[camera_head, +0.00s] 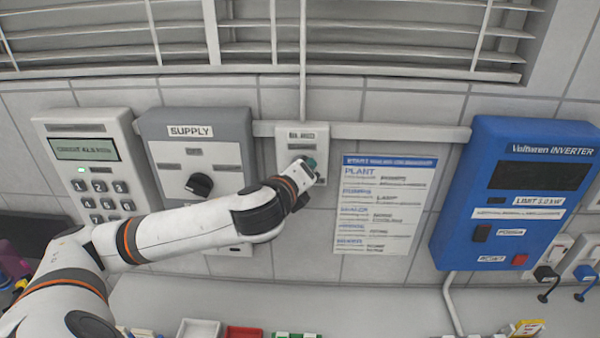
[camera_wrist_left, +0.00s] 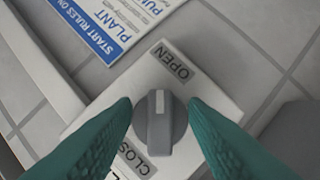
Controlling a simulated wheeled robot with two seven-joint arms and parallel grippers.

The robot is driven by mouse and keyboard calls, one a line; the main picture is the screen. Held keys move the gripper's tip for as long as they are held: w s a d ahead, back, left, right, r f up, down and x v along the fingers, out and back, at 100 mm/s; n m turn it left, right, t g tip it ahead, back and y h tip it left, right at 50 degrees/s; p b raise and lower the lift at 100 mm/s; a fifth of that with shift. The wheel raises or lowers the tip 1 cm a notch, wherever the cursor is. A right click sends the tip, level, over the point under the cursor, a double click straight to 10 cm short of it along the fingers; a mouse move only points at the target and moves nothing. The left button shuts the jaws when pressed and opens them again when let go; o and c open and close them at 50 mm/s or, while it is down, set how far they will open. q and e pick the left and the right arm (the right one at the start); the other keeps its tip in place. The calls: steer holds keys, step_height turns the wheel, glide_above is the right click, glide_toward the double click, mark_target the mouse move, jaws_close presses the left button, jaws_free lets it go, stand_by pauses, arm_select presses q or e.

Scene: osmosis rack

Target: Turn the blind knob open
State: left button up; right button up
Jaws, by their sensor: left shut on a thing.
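The blind knob (camera_wrist_left: 161,122) is grey with a white mark. In the left wrist view it sits on a white control plate (camera_wrist_left: 216,95), between an OPEN label (camera_wrist_left: 170,64) above and a partly covered CLOSE label (camera_wrist_left: 137,158) below. Its white mark is at the end facing OPEN. My left gripper (camera_wrist_left: 161,105) has its two teal fingers on either side of the knob, shut on it. In the head view my left gripper (camera_head: 312,165) is at the small white blind box (camera_head: 308,136) and hides the knob. My right gripper is not in view.
A grey SUPPLY box (camera_head: 190,117) with a black knob (camera_head: 199,186) and a keypad panel (camera_head: 88,128) are left of the blind box. A poster (camera_head: 385,205) and a blue inverter (camera_head: 475,150) are to its right. Blinds (camera_head: 380,55) hang above. Trays stand on the counter below.

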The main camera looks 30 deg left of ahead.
arm_select(q)
steer(key=shift+f, duration=0.2)
steer(key=o, duration=1)
steer(key=shift+r, duration=0.1)
